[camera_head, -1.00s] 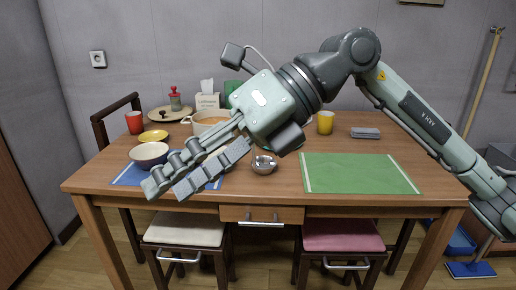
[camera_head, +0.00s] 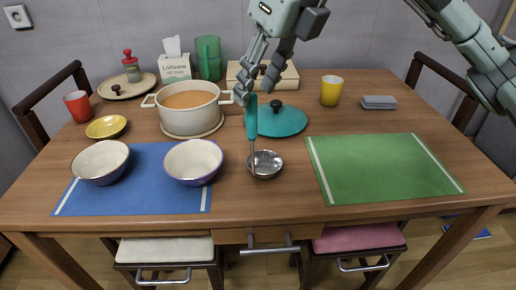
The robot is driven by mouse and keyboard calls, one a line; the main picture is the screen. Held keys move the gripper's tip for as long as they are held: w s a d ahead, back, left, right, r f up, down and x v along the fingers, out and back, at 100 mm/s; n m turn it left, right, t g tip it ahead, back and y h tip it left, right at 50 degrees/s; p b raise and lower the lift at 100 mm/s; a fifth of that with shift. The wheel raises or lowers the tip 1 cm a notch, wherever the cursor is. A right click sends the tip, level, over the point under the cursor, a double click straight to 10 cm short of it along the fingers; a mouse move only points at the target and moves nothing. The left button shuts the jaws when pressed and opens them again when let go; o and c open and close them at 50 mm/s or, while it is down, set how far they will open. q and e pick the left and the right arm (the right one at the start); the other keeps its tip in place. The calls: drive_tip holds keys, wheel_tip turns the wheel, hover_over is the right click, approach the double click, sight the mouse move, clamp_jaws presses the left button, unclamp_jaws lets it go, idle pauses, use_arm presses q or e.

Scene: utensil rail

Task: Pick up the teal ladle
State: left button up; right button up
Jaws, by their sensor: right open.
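The teal ladle (camera_head: 251,120) is upright near the middle of the table, its teal handle at the top and a thin metal shaft leading down to a shiny metal bowl (camera_head: 266,163). My right gripper (camera_head: 255,94) comes down from above, with its open fingers on either side of the top of the handle in the picture. I cannot tell whether a finger touches the handle. My left gripper is not in view.
A teal lid (camera_head: 290,122) lies just behind the ladle. An orange-filled pot (camera_head: 190,108) stands behind left, two bowls sit on a blue mat (camera_head: 140,196), and a green mat (camera_head: 382,170) lies empty at right. A yellow cup (camera_head: 331,90) stands behind.

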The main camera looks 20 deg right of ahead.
sight(255, 98)
drive_tip(key=x, duration=0.4)
drive_tip(key=shift+s+f+p, duration=0.15)
drive_tip(key=shift+f+p, duration=0.15)
drive_tip(key=shift+f, duration=0.15)
drive_tip(key=shift+w+f, duration=0.25)
drive_tip(key=shift+f, duration=0.25)
clamp_jaws()
